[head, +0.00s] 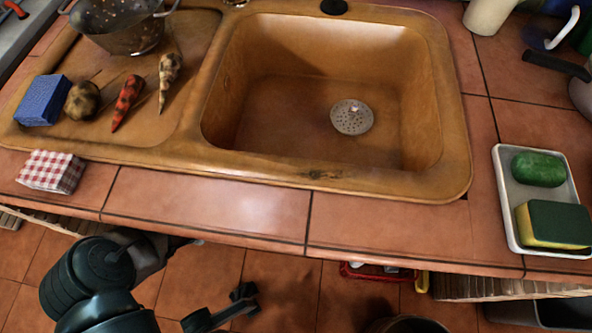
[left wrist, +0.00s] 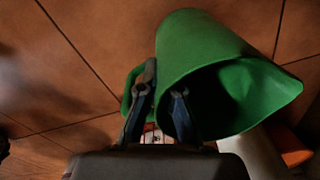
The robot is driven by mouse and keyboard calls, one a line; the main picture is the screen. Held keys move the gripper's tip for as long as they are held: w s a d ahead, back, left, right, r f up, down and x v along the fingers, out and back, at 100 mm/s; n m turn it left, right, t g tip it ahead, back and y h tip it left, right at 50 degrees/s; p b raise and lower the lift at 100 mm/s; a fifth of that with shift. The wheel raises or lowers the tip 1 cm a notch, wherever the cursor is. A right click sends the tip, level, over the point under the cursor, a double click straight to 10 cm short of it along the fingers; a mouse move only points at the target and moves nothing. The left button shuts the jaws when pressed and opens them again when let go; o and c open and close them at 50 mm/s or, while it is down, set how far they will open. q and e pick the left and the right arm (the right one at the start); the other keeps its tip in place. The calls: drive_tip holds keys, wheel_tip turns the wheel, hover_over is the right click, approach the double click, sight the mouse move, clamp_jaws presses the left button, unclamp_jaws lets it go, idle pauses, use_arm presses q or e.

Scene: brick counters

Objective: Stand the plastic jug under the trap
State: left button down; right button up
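The green plastic jug (left wrist: 205,50) shows in the left wrist view, its dark mouth towards the lower right and its handle (left wrist: 128,88) at the left. My left gripper (left wrist: 162,95) has one finger beside the handle and one at the rim, and appears shut on the jug's wall there. Whether the jug touches the floor is unclear. In the head view my left arm reaches under the counter edge, which hides the jug. The trap is not visible.
The tiled counter (head: 210,205) with its sink (head: 455,150) overhangs the area. Below it are a red crate (head: 375,272) and a dark round container (head: 405,324). A white cylinder (left wrist: 258,152) and an orange object (left wrist: 290,143) stand by the jug. Floor tiles (head: 285,285) in front look clear.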

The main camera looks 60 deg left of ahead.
use_arm(q)
drive_tip(key=shift+r, duration=0.1)
drive_tip(key=shift+w, duration=0.15)
drive_tip(key=shift+w+a+f, duration=0.1)
drive_tip(key=shift+w+f, duration=0.05)
drive_tip(key=shift+f, duration=0.3)
drive_tip(key=c, duration=1.2)
unclamp_jaws()
drive_tip(key=shift+c, duration=0.2)
